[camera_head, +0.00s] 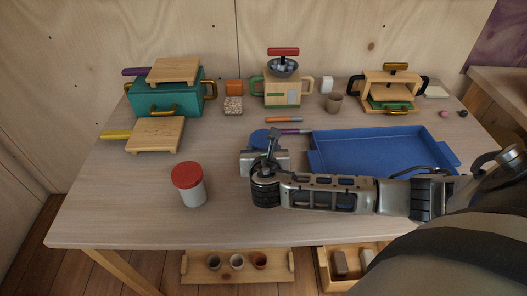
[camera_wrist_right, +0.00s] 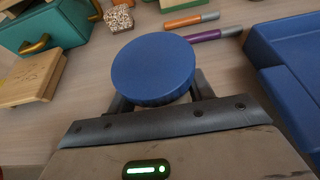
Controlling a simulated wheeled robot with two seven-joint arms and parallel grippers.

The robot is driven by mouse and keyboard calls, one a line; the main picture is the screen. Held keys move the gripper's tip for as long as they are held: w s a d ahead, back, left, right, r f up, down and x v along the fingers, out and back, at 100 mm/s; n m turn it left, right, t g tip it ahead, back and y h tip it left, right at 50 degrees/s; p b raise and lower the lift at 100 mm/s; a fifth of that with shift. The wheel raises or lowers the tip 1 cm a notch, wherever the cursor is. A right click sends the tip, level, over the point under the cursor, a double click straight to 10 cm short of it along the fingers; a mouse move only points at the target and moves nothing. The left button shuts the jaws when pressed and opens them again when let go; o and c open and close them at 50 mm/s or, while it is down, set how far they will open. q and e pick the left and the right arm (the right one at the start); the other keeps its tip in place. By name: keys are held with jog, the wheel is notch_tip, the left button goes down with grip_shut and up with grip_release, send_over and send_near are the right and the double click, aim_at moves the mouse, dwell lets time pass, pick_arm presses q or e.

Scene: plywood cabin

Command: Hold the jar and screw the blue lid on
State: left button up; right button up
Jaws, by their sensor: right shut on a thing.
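The blue lid (camera_wrist_right: 153,66) is a round, ridged disc. It also shows in the head view (camera_head: 259,136), just beyond my right gripper (camera_head: 264,148). In the right wrist view my right gripper (camera_wrist_right: 157,96) has its fingers closed around the lid, partly hidden under it. Whether a jar is beneath the blue lid is hidden. A whitish jar (camera_head: 191,193) with a red lid (camera_head: 187,175) stands upright on the table, left of and nearer than my right gripper. My left gripper is not in view.
A blue tray (camera_head: 450,158) lies right of my gripper, close beyond my right forearm. A purple marker (camera_head: 292,132) and an orange marker (camera_head: 284,119) lie behind the lid. A teal box (camera_head: 165,100) and wooden board (camera_head: 156,135) stand back left. The table's front left is clear.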

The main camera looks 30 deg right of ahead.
aim_at(263, 139)
jog(key=shift+r, duration=0.45)
notch_tip(263, 139, up, 3)
jog(key=shift+a+f, duration=0.1)
jog(key=s+a+r+p, duration=0.1)
jog(key=s+a+r, duration=0.8)
jog(key=s, duration=0.1)
jog(key=shift+a+r, duration=0.2)
jog(key=shift+a, duration=0.05)
jog(key=o, duration=0.5)
jog(key=c, duration=0.7)
jog(key=shift+c, duration=0.2)
